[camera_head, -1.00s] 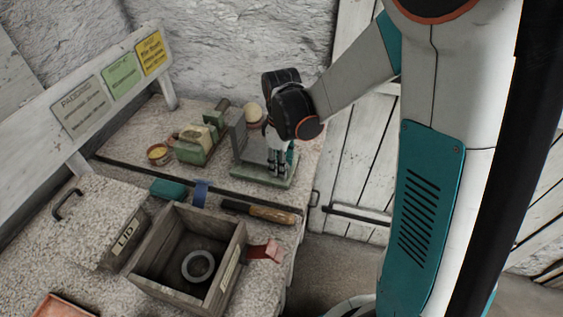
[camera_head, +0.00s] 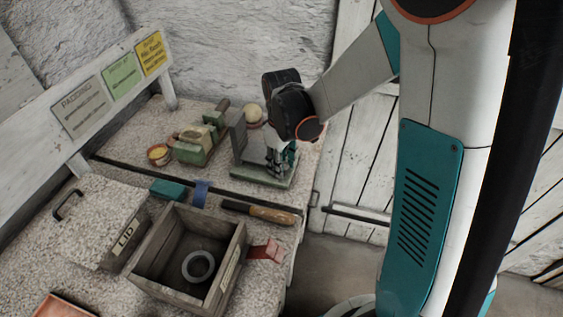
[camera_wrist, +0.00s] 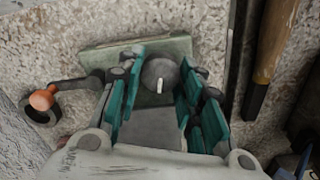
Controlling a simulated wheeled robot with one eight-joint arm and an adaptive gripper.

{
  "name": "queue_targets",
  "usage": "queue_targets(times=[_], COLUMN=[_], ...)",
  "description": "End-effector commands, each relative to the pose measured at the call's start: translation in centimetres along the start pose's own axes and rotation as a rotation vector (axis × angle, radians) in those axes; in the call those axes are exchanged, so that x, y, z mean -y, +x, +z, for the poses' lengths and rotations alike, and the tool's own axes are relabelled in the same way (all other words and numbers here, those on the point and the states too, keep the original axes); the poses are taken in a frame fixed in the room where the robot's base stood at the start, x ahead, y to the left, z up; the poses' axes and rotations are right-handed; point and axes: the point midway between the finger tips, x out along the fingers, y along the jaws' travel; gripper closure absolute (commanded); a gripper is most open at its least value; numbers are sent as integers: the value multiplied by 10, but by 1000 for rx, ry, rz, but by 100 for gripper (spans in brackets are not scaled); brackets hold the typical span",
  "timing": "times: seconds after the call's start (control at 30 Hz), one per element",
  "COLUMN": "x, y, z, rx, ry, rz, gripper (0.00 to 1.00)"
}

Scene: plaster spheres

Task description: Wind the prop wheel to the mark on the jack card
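The prop wheel, which I take to be the round grey knob with a short white line (camera_wrist: 158,68), lies between my fingers in the wrist view. It sits on a small fixture with a green base plate (camera_head: 258,174); the plate also shows in the wrist view (camera_wrist: 105,56). My gripper (camera_wrist: 161,62) points down at it, its teal fingers apart, one on each side. Whether the pads touch the knob is unclear. The white line points nearly up and down in the wrist view. I cannot tell which of the cards on the sloping board (camera_head: 28,130) is the jack card.
A pale ball (camera_head: 253,113) stands by the fixture's grey upright plate. An orange ball (camera_wrist: 42,99) by a dark ring shows left in the wrist view. Left are a green device (camera_head: 195,147) and yellow pot (camera_head: 159,153). A wooden-handled tool (camera_head: 272,215) and open box (camera_head: 172,285) lie in front.

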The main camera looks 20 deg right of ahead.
Motion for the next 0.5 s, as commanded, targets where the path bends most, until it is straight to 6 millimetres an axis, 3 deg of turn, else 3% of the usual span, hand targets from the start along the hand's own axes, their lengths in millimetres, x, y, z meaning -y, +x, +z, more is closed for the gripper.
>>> queue_targets(times=[0.07, 0.5], x=[0, 0], y=[0, -6], z=[0, 0], rx=[0, 0], ry=[0, -1], rz=[0, 0], gripper=[47, 47])
